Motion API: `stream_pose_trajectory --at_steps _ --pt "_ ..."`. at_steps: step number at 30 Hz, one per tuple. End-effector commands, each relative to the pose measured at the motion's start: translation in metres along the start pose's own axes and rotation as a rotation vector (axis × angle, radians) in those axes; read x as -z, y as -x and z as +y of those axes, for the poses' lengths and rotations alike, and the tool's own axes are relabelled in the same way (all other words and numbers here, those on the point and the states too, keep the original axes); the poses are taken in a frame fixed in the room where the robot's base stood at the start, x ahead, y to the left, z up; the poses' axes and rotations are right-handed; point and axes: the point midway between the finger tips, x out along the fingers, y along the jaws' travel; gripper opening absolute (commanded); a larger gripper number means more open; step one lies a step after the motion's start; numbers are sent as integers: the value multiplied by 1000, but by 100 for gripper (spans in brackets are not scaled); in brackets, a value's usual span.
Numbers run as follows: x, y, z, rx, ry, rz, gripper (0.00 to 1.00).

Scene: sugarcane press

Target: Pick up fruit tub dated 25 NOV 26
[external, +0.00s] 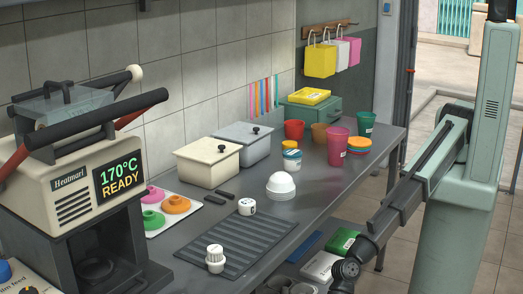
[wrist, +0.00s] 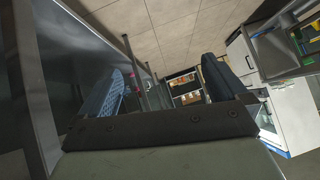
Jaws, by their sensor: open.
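No date is readable, so I cannot tell which tub is dated 25 NOV 26. Small tubs with white, blue and yellow parts (external: 291,161) stand in the external view near the middle of the steel counter. Orange and yellow tubs (external: 358,144) with a pale label stand farther right, beside a pink cup. My gripper (wrist: 163,63) shows in the wrist view with its two fingers wide apart and nothing between them. In the external view the arm runs down past the counter's front edge, and the gripper is out of frame.
The steel counter (external: 318,197) has some bare room at its front right. A pink cup (external: 338,146), red cup (external: 294,131) and green cup (external: 365,124) crowd the tubs. A white dome (external: 280,185) and ribbed mat (external: 235,243) lie nearer. A press (external: 70,185) stands left.

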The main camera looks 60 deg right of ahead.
Motion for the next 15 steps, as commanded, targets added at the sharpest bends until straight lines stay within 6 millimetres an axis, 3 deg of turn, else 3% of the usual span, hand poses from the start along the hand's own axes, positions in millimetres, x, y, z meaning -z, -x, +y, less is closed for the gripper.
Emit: stream_pose_trajectory --at_steps 8,15 --pt "58 51 15 69 -51 -47 99" --pt "109 118 32 134 -102 -121 99"
